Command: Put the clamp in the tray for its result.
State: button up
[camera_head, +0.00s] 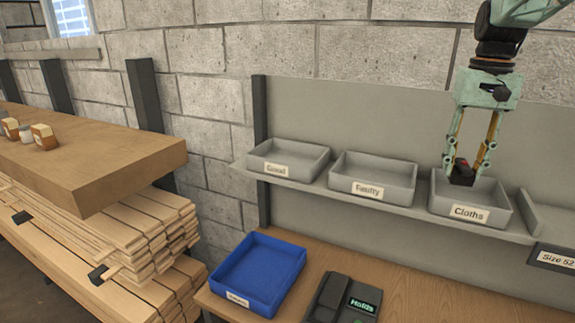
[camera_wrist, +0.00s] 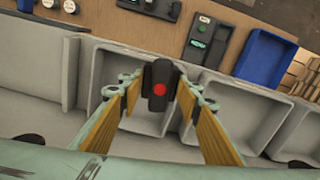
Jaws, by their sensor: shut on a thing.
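The clamp (camera_head: 462,174) is a small black piece with a red part. My gripper (camera_head: 468,160) is shut on it and holds it over the grey tray labelled "Cloths" (camera_head: 440,205); its exact height over the tray floor is hard to tell. In the wrist view the clamp (camera_wrist: 160,72) sits between the fingertips, red dot facing the camera. On the same shelf, to the left, are the grey tray labelled "Faulty" (camera_head: 345,187) and the grey tray whose label seems to read "Good" (camera_head: 262,168); both look empty. A black tester (camera_head: 330,297) on the bench shows "Holds" in green.
A blue tray (camera_head: 262,262) with an unreadable label stands on the wooden bench (camera_head: 400,280), left of the tester. A shelf divider (camera_head: 530,212) stands right of the Cloths tray. Stacked boards (camera_head: 110,240) and a thick wooden top (camera_head: 90,160) are at the left.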

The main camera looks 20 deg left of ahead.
dwell(0.4)
jog(key=w+a+r+p, duration=0.1)
jog(key=w+a+p, duration=0.1)
jog(key=w+a, duration=0.45)
jog(key=w+a+r+p, duration=0.1)
jog(key=w+a+p, duration=0.15)
jog(key=a, duration=0.75)
jog(key=w+a+r+p, duration=0.1)
jog(key=w+a+p, duration=0.1)
jog(key=w+a, duration=0.45)
jog(key=a+f+m+p, duration=0.1)
jog(key=a+p, duration=0.4)
jog(key=a, duration=2.6)
jog(key=shift+s+f+m, duration=0.25)
jog(key=shift+f+m, duration=0.05)
jog(key=shift+f, duration=0.4)
jog(key=shift+f, duration=0.1)
jog(key=shift+f, duration=2.85)
